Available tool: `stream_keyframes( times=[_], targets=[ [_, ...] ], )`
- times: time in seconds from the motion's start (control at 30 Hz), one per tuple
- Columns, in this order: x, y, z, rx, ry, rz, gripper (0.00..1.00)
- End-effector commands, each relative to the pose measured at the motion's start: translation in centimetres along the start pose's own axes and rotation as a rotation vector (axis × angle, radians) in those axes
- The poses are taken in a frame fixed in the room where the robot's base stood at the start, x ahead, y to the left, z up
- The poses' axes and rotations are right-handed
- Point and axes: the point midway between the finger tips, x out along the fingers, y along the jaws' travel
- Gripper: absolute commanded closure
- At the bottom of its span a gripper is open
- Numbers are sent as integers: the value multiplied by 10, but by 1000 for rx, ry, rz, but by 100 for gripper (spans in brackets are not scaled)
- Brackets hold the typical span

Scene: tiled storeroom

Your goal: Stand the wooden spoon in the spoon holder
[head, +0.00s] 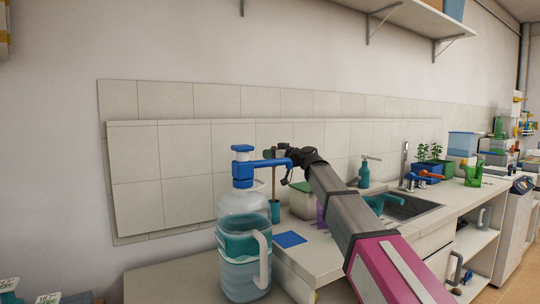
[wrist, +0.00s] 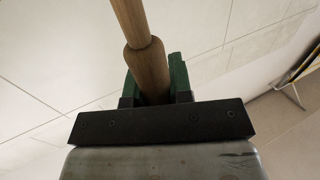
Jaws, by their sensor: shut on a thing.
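The wooden spoon (wrist: 148,60) is gripped between the green fingers of my gripper (wrist: 158,82) in the wrist view. In the head view the spoon (head: 273,182) hangs about upright as a thin brown stick below my gripper (head: 277,153). A small teal cup, which looks like the spoon holder (head: 275,212), stands on the counter directly below. The spoon's lower end meets the cup's rim in the picture; I cannot tell whether it is inside or behind it. The holder is not in the wrist view.
A large water jug (head: 243,235) with a blue pump stands close in front, left of the holder. A blue mat (head: 290,239) lies on the counter. A green-lidded box (head: 302,203) and a purple object (head: 320,212) are to the right. A tiled panel (head: 160,165) is behind.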

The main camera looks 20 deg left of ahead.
Motion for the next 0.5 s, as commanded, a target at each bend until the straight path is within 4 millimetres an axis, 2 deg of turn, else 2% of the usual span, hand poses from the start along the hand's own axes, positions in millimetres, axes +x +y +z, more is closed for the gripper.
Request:
stream_keyframes(
  times=[0.03, 0.1, 0.13, 0.37, 0.5],
  targets=[
    [0, 0, 0, 0, 0, 0, 77],
    [0, 0, 0, 0, 0, 0, 54],
    [0, 0, 0, 0, 0, 0, 50],
    [0, 0, 0, 0, 0, 0, 50],
    [-7, 0, 0, 0, 0, 1, 50]
  ],
)
